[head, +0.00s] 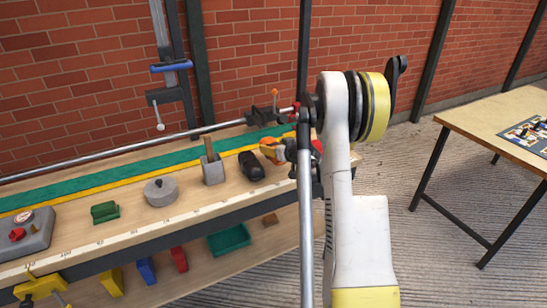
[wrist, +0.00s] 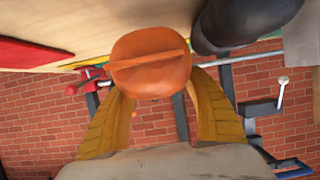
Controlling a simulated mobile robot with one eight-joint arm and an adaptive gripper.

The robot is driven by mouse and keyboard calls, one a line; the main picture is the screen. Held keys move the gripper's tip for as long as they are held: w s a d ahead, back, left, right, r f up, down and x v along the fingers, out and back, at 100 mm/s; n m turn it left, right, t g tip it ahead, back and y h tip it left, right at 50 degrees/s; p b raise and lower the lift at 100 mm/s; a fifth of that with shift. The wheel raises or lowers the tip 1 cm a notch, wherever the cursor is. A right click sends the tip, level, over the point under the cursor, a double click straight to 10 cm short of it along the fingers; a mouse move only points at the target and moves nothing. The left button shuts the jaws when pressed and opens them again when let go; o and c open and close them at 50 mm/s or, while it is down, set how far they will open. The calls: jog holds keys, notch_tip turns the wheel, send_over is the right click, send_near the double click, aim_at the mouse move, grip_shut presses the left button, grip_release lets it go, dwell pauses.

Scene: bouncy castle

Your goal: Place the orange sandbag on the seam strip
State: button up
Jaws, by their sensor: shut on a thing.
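The orange sandbag (wrist: 150,65) is a rounded orange pad with a raised ridge across it. In the wrist view it sits at the tips of the two yellow fingers of my gripper (wrist: 160,82), which is shut on it. In the head view the sandbag (head: 269,151) is partly hidden by my arm, above the bench's right part. The long green strip with a yellow edge, which looks like the seam strip (head: 120,162), runs along the bench top. The sandbag appears close to the strip's right end; I cannot tell whether it touches anything below.
A dark rounded object (head: 250,166) lies just left of my gripper. A grey block with a wooden handle (head: 213,169), a round grey weight (head: 160,192) and a green block (head: 105,212) stand along the bench. A metal bar (head: 120,150) runs behind. Another table (head: 505,115) is at right.

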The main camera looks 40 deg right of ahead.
jog(key=shift+f+b, duration=0.95)
jog(key=shift+f, duration=0.9)
jog(key=shift+f, duration=0.15)
jog(key=o, duration=1.1)
